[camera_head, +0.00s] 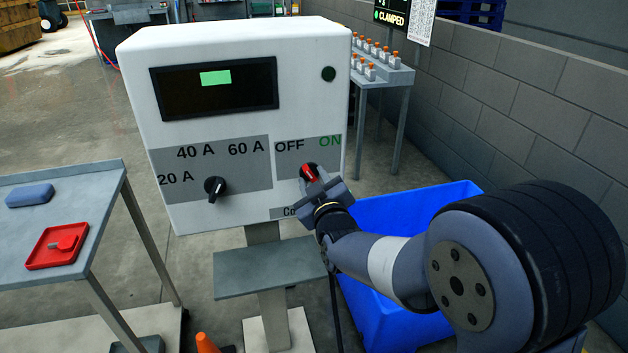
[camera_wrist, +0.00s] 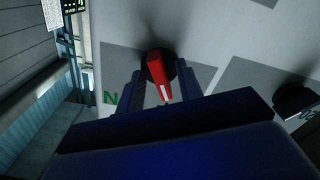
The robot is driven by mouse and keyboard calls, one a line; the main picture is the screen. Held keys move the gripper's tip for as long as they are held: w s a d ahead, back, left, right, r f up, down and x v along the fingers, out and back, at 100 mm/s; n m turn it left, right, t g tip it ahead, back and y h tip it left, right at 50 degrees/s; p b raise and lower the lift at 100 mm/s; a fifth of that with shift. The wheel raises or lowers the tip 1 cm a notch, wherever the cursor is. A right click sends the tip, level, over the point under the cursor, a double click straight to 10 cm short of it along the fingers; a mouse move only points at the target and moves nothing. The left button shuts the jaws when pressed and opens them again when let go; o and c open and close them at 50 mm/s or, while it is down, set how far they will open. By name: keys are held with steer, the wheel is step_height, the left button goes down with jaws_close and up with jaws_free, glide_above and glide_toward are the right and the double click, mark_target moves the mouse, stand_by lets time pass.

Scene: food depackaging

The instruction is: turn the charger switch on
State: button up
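The red charger switch (camera_head: 308,171) sits on the front of the white charger box (camera_head: 130,80), below the printed words OFF and ON. In the wrist view the red switch (camera_wrist: 158,72) has a white mark on its lower end, tilted slightly right. My gripper (camera_head: 320,187) is at the switch. In the wrist view my gripper's fingers (camera_wrist: 160,84) stand on either side of the switch, with a visible gap on each side. The gripper is open, around the switch and not closed on it. The ON label is partly hidden in the wrist view.
A black dial (camera_head: 215,188) with amp labels is left of the switch. A blue bin (camera_head: 420,205) stands behind my arm. A table (camera_head: 95,205) at left holds a red tray (camera_head: 48,262) and a blue item (camera_head: 30,195). An orange cone (camera_head: 207,343) stands low in front.

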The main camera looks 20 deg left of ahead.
jaws_close()
stand_by(0.3)
steer(key=shift+f+b, duration=0.1)
steer(key=shift+b, duration=0.35)
steer(key=shift+m+b, duration=5.9)
steer(key=shift+b, duration=0.8)
